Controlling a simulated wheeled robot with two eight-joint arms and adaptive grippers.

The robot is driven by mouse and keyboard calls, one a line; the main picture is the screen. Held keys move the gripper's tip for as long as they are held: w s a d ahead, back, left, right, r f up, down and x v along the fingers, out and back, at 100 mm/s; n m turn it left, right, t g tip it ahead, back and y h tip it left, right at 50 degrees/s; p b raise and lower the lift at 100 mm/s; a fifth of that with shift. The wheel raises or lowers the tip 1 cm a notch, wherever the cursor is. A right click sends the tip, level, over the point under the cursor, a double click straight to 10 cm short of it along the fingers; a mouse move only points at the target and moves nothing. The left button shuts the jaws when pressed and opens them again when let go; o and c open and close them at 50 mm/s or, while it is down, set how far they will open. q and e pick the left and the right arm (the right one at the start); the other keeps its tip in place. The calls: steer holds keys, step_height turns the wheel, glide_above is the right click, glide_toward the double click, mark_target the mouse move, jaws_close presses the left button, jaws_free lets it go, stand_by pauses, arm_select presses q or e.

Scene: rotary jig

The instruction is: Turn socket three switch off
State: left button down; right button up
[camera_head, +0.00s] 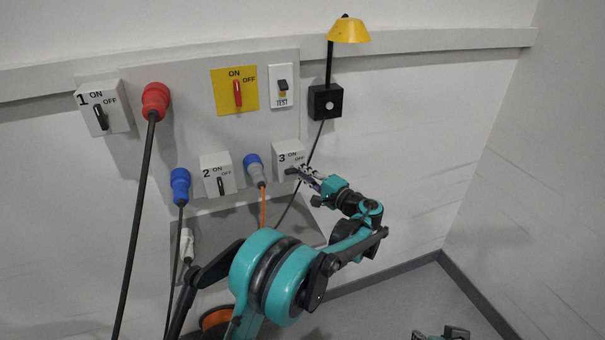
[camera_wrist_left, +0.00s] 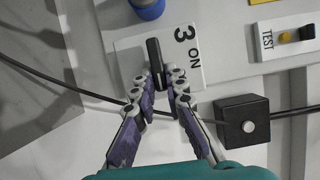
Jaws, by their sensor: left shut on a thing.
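The socket three box (camera_head: 284,149) is white, with a "3", ON and OFF printed on it, low on the wall panel. It also shows in the left wrist view (camera_wrist_left: 128,50), tilted on its side, with OFF mostly hidden behind a finger. Its black switch handle (camera_wrist_left: 154,52) sticks out between the fingertips; in the head view the gripper mostly covers it. My left gripper (camera_head: 295,171) is at the box from the right, and in the wrist view its fingers (camera_wrist_left: 163,83) are closed on the handle. At the bottom edge, a teal and black part of me is cut off.
Socket one (camera_head: 117,105) and socket two (camera_head: 217,176) stand to the left. A blue plug (camera_head: 254,165) with an orange cable is just left of socket three. A black box (camera_head: 325,101) with a yellow lamp (camera_head: 349,31) is up right. The right wall is bare.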

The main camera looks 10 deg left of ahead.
arm_select(q)
steer(key=c, duration=1.6)
jaws_free()
steer(key=shift+o, duration=0.2)
steer(key=v, duration=1.2)
steer(key=shift+f, duration=0.1)
